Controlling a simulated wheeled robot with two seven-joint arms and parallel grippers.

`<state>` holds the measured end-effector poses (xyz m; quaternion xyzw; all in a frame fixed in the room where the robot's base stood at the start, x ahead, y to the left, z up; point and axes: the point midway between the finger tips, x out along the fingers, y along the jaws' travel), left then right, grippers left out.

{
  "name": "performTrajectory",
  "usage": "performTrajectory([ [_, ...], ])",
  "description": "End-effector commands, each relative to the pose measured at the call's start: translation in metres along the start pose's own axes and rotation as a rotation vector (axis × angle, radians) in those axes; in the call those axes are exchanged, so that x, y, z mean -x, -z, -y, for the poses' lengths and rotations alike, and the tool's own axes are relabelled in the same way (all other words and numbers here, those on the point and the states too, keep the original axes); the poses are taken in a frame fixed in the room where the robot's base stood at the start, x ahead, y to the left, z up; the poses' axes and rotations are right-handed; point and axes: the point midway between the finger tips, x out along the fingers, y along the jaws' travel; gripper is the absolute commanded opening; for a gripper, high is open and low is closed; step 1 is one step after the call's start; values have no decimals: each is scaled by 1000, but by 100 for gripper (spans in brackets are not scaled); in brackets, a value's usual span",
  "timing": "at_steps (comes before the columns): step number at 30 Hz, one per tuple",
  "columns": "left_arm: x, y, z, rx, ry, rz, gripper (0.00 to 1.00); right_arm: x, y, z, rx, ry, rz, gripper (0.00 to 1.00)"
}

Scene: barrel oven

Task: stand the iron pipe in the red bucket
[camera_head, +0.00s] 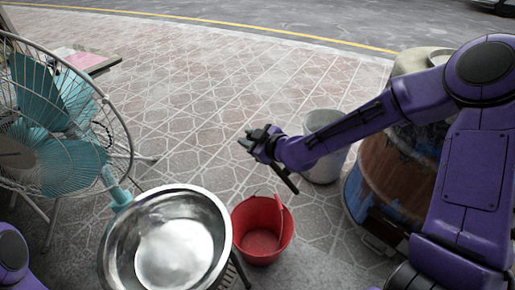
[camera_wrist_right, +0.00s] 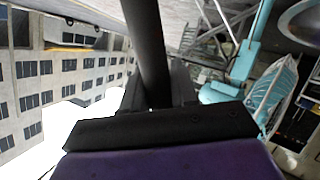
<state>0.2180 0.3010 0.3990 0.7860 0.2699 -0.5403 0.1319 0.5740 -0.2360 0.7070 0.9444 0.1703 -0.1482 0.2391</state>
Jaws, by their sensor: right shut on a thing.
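The iron pipe (camera_head: 287,182) is a dark thin rod, tilted in the head view. My right gripper (camera_head: 258,140) is shut on it, and its lower end slants down to the right. The pipe (camera_wrist_right: 147,45) also shows in the right wrist view, dark and running up from between the fingers. The red bucket (camera_head: 262,250) stands upright on the paving, below the gripper in the head view. The pipe's visible end is above and right of the bucket's rim, apart from it. My left gripper is out of view; only a bit of the left arm shows.
A metal basin (camera_head: 112,250) stands left of the bucket, close to it. A teal fan (camera_head: 72,165) is at the far left. A pale bucket (camera_head: 325,165) and a wooden barrel (camera_head: 395,180) stand to the right. Open paving (camera_head: 200,110) lies behind.

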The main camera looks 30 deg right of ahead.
Motion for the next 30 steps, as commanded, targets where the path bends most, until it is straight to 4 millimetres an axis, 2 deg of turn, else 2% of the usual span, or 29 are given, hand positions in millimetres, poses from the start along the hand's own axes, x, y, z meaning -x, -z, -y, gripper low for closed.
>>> performTrajectory([
  [3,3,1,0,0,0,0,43,7,1,-11,-199,-25,-116,0],
  [10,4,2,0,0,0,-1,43,22,-3,-25,-450,-44,-292,0],
  [12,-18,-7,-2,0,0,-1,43,12,-25,-13,-439,-42,-284,0],
  [18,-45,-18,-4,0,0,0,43,-2,-55,2,-435,-42,-284,0],
  [26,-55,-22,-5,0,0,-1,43,-7,-65,7,-431,-41,-283,0],
  [30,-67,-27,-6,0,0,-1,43,-12,-77,13,-431,-41,-283,0],
])
